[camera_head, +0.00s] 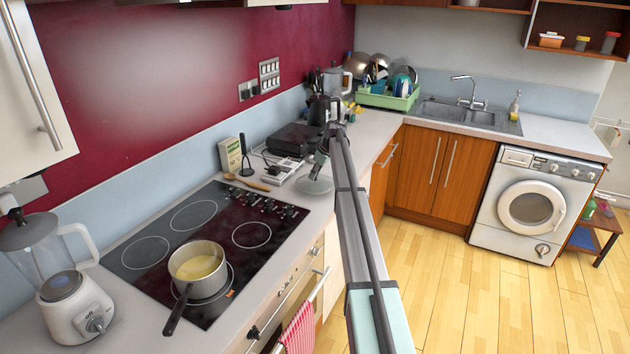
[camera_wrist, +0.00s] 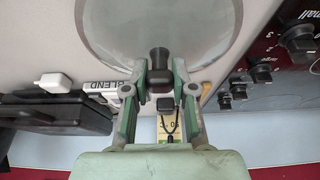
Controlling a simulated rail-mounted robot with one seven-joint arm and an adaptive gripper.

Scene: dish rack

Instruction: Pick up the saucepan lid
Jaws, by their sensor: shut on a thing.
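The saucepan lid (camera_head: 315,185) is a round clear disc at the counter's front edge, to the right of the hob, in the head view. In the wrist view its large glass disc (camera_wrist: 110,35) fills the top middle, with a dark knob (camera_wrist: 159,57) near its lower edge. My gripper (camera_wrist: 158,72) is shut on this knob, one finger on each side. In the head view my gripper (camera_head: 321,160) is above the lid, partly covered by my arm. I cannot tell whether the lid touches the counter.
The hob (camera_head: 140,217) with a saucepan (camera_head: 198,262) is on the left; its knobs (camera_wrist: 298,38) are close in the wrist view. A dark appliance (camera_head: 293,138), a box (camera_head: 230,154) and a wooden spoon (camera_head: 247,182) lie behind the lid. A green dish rack (camera_head: 388,101) stands farther back.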

